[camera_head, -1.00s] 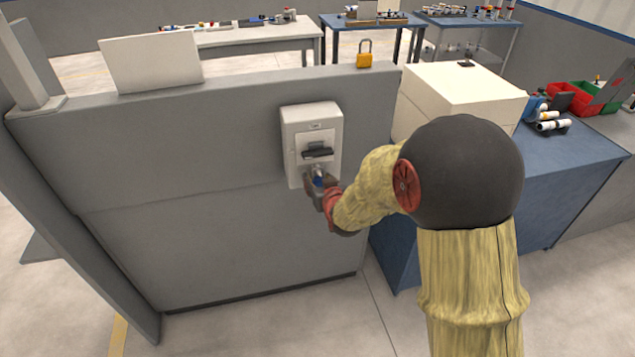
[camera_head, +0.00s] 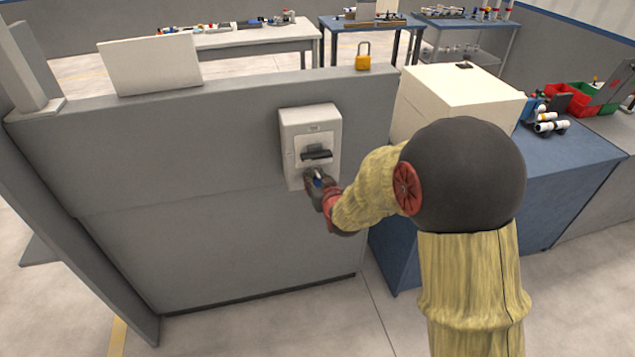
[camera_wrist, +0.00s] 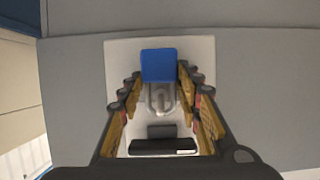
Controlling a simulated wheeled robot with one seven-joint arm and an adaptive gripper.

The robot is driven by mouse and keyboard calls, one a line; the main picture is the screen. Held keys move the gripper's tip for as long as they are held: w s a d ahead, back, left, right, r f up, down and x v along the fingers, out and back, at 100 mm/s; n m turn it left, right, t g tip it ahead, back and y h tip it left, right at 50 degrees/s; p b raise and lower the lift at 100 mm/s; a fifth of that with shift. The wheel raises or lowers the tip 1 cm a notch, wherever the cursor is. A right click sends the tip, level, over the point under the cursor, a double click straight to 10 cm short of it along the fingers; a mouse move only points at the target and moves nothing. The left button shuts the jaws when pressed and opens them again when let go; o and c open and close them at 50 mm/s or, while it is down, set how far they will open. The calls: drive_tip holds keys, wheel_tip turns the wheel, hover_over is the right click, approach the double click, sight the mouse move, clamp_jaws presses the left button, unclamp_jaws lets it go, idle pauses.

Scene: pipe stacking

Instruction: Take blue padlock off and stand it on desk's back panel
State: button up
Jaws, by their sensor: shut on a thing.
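The blue padlock (camera_head: 318,183) is at the lower part of the white switch box (camera_head: 302,125) on the grey back panel (camera_head: 200,200). In the wrist view the padlock's blue body (camera_wrist: 158,65) and grey shackle (camera_wrist: 160,100) show between the fingers, with the black switch handle (camera_wrist: 163,146) close by. My gripper (camera_head: 316,184) is shut on the padlock, one finger on each side, seen also in the wrist view (camera_wrist: 159,78). I cannot tell whether the shackle is still through the switch.
A yellow padlock (camera_head: 363,57) stands on the panel's top edge, right of a white board (camera_head: 150,64). The top edge between them is clear. A cream box (camera_head: 460,95) sits on the blue desk (camera_head: 575,165) at the right. Tables with parts stand behind.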

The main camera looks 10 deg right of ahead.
drive_tip(key=shift+s+r, duration=0.1)
drive_tip(key=shift+r, duration=0.5)
drive_tip(key=s+p, duration=0.3)
drive_tip(key=s, duration=1.4)
drive_tip(key=shift+s+f, duration=0.2)
drive_tip(key=shift+s, duration=0.2)
drive_tip(key=shift+f, duration=0.2)
drive_tip(key=shift+s, duration=0.1)
drive_tip(key=s, duration=0.7)
drive_tip(key=shift+s+p, duration=0.15)
drive_tip(key=shift+p, duration=0.2)
drive_tip(key=shift+r, duration=0.15)
